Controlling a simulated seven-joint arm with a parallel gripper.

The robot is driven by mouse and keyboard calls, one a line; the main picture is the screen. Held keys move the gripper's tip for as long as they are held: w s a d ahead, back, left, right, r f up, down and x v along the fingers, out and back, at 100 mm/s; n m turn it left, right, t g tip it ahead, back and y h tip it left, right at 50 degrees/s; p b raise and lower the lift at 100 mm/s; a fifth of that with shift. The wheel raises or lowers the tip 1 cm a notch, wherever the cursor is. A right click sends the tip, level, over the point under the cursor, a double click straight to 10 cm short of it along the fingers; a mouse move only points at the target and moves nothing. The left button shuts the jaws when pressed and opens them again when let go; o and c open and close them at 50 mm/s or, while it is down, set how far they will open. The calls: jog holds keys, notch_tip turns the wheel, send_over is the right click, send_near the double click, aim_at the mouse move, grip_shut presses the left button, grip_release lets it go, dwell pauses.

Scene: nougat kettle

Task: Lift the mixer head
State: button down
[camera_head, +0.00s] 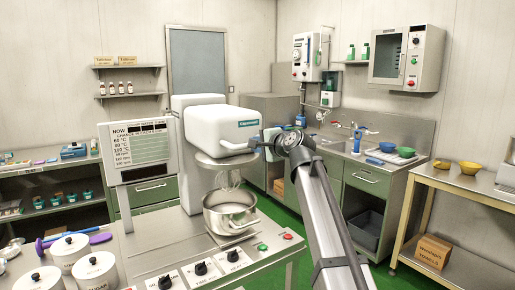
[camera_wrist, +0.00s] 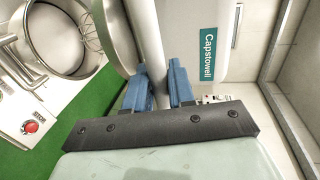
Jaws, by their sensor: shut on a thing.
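The white mixer head (camera_head: 222,122) with a teal label stands over the bench in the head view. It looks about level, with the whisk (camera_head: 229,178) hanging beneath it over the steel bowl (camera_head: 230,212). A pale handle bar (camera_head: 236,147) sticks out from the head's front. My gripper (camera_head: 262,144) is at the outer end of this bar. In the wrist view my blue fingers (camera_wrist: 162,82) are shut on the handle bar (camera_wrist: 147,40), one on each side. The label side of the head (camera_wrist: 208,45) is just right of them. The bar's gripped part is partly hidden.
A sign board (camera_head: 143,152) stands left of the mixer. White lidded jars (camera_head: 70,248) and knobs (camera_head: 200,268) are on the bench in front. A red button (camera_head: 288,236) is at the bench's right end. The green floor to the right is partly free.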

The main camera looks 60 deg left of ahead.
jog(key=shift+f, duration=0.15)
jog(key=c, duration=1.1)
grip_release()
jog(key=shift+d, duration=0.15)
jog(key=v, duration=1.3)
jog(key=shift+d, duration=0.3)
